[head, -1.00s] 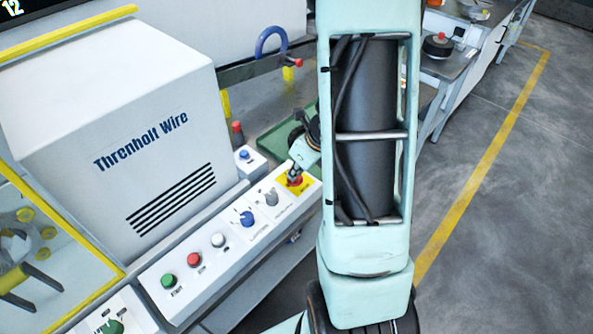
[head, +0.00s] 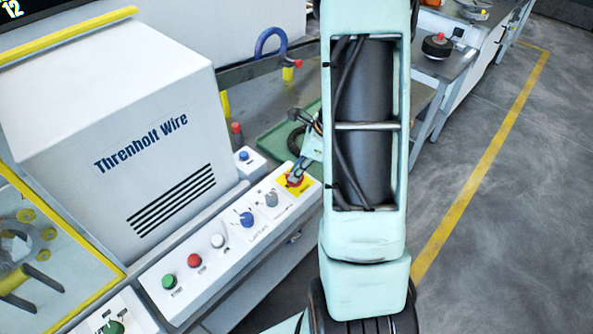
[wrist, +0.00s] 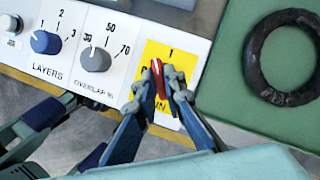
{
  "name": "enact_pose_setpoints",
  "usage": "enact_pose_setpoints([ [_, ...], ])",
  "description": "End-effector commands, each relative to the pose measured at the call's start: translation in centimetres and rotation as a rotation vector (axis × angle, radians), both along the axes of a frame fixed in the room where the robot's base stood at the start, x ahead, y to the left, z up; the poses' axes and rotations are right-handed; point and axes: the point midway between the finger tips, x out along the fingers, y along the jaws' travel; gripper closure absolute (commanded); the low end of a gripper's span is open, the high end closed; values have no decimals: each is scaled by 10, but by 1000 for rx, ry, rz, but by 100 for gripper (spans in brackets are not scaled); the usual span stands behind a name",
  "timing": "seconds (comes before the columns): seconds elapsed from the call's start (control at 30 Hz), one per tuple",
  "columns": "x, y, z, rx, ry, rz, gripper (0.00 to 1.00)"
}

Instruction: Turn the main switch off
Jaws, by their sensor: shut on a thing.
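The main switch (wrist: 159,82) is a red handle on a yellow plate (wrist: 150,52) at the right end of the control panel. It also shows in the head view (head: 294,181). In the wrist view its handle is close to upright, with a slight tilt, and points near a printed "1". My gripper (wrist: 160,88) is shut on the red handle, with one fingertip on each side. The fingers hide the lower part of the plate and most of its lettering.
Left of the switch are the grey overlap knob (wrist: 96,58) and the blue layers knob (wrist: 45,41). White, red (head: 194,260) and green (head: 168,281) buttons sit farther left. A green surface (wrist: 232,95) with a black ring (wrist: 270,70) lies to the right.

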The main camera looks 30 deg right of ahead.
Motion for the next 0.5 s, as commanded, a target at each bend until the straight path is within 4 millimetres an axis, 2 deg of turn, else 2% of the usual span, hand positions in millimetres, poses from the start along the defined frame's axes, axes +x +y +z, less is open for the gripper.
enact_pose_setpoints([
  [0.5, 3, -2, 0, -1, 0, 493, 100],
])
